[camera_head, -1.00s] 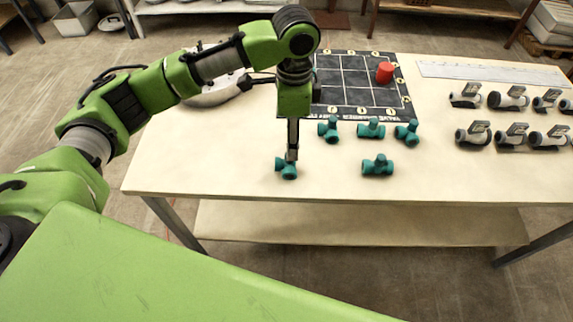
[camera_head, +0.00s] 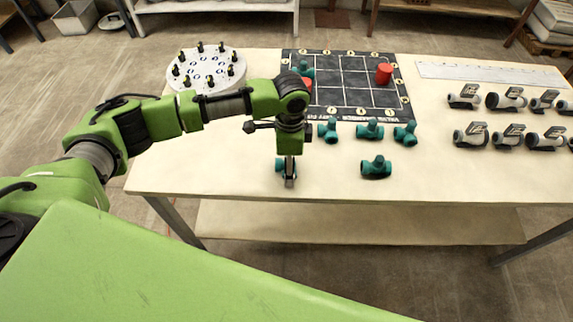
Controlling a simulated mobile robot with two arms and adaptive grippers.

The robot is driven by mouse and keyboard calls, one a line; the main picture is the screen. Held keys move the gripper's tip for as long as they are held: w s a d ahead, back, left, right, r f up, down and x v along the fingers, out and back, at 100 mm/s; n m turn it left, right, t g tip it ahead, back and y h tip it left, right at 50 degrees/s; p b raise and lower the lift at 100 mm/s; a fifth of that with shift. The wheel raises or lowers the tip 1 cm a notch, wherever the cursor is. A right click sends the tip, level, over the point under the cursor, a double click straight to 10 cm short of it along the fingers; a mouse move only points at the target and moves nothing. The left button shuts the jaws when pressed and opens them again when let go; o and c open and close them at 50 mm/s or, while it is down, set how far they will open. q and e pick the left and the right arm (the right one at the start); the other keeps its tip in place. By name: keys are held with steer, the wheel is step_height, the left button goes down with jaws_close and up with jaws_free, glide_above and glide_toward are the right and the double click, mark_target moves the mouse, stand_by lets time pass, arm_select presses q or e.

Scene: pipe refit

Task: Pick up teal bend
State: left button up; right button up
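Several teal pipe fittings are on the table. One teal fitting (camera_head: 279,166) lies near the front edge, partly hidden behind the fingers of my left gripper (camera_head: 289,180); I cannot tell for sure whether it is a bend. The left gripper points down at it, and its fingers show nearly edge-on, so whether they are open or shut on it is unclear. Another teal fitting (camera_head: 376,168) lies to the right. Teal fittings (camera_head: 328,131), (camera_head: 370,130) and (camera_head: 406,134) stand along the mat's front edge. My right gripper is out of view.
A black gridded mat (camera_head: 345,97) holds a red cylinder (camera_head: 384,74), a teal fitting (camera_head: 303,69) and a red piece partly behind my arm. A round white plate with black pegs (camera_head: 207,70) is at the back left. Grey-white valves (camera_head: 505,98) stand at the right.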

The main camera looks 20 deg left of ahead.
arm_select(q)
steer(key=c, duration=1.2)
steer(key=shift+r, duration=0.1)
